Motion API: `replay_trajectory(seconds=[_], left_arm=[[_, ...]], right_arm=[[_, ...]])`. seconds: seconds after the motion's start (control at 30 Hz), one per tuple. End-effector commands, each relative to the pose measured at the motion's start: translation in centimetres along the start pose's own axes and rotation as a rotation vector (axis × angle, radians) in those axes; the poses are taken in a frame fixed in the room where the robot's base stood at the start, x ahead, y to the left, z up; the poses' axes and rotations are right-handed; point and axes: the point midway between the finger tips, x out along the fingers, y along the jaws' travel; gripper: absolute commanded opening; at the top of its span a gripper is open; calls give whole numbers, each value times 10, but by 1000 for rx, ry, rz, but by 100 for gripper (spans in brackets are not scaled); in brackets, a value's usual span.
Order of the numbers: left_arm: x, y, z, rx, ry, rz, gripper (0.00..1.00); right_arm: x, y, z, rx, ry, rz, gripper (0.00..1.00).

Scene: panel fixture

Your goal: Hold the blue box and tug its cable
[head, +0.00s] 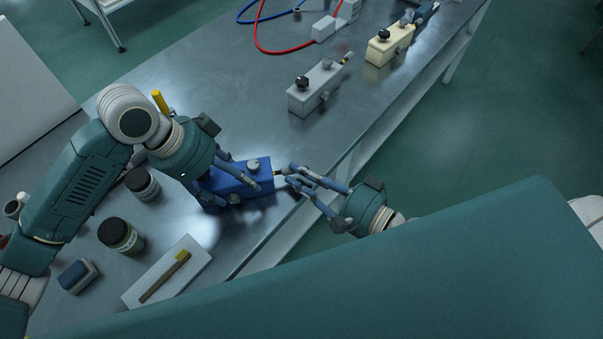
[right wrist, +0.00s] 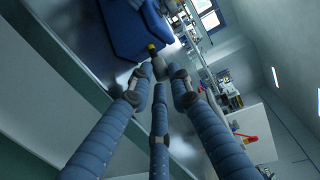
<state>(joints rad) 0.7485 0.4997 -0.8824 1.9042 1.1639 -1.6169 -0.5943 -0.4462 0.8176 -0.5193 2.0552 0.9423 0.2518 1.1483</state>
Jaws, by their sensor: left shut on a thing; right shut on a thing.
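The blue box (head: 243,180) stands on the metal table near its front edge, with a grey knob on top. It also shows in the right wrist view (right wrist: 138,30). My left gripper (head: 232,186) is shut on the box from the left, with fingers on both sides of it. A short cable end with a yellow band (right wrist: 152,48) sticks out of the box's right end. My right gripper (head: 287,177) is shut on this cable, just right of the box. In the right wrist view its fingertips (right wrist: 160,72) meet around the cable. The fingers hide most of the cable.
A grey box (head: 315,88) and a cream box (head: 390,43) stand further back. Red and blue cables (head: 262,40) lie at the far edge. Dark jars (head: 121,236), a brush on a white tray (head: 196,262) and a small blue block (head: 78,275) are at the lower left.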

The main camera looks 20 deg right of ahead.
Motion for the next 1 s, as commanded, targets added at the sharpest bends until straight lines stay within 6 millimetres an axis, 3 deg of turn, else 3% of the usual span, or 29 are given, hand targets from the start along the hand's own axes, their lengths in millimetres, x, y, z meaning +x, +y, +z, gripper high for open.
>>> replay_trajectory(seconds=[0.07, 0.1, 0.2, 0.5, 0.63, 1.0], left_arm=[[1, 4, 3, 2, -10, 11, 22], [1, 4, 3, 2, -9, 12, 22], [1, 4, 3, 3, -9, 12, 22], [2, 3, 2, 2, -7, 10, 22], [2, 3, 2, 1, -6, 10, 22], [2, 2, 1, 1, -4, 8, 22]], right_arm=[[1, -4, -6, -5, 9, -9, 0], [1, -4, -6, -5, 9, -9, 21], [1, -4, -5, -5, 9, -10, 40], [0, -2, -2, -3, 3, -4, 41], [-10, 0, -2, -4, 3, 0, 41], [-86, 1, -1, -3, 2, 3, 41]])
